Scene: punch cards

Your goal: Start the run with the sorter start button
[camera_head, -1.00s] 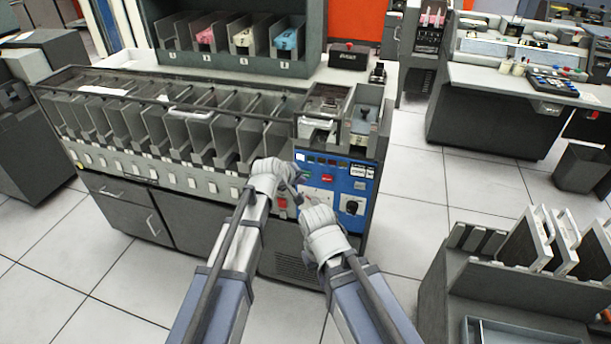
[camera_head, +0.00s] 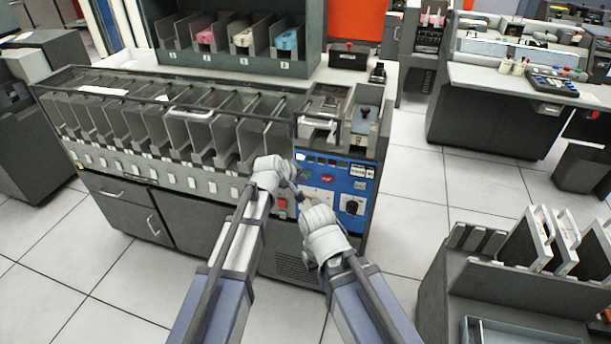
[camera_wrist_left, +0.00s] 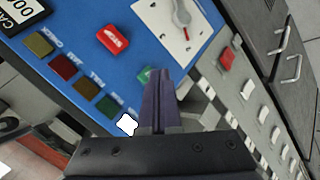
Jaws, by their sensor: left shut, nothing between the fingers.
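The sorter has a blue control panel (camera_head: 358,186) on its front right. In the left wrist view a green button (camera_wrist_left: 145,76) sits on the panel (camera_wrist_left: 75,20), below and right of a red button (camera_wrist_left: 113,39). The red button also shows in the head view (camera_head: 326,178). My left gripper (camera_wrist_left: 162,73) is shut and empty. Its tips appear right beside the green button and cover part of it; I cannot tell whether they touch. My right gripper (camera_head: 307,203) is in front of the panel's lower left; its jaws are too small to read.
A dial plate (camera_wrist_left: 180,25) and a row of dull coloured lamps (camera_wrist_left: 62,67) are near the buttons. A red switch (camera_head: 282,203) lies left of the panel. A rack (camera_head: 480,262) stands at the right. Open floor (camera_head: 415,190) lies right of the sorter.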

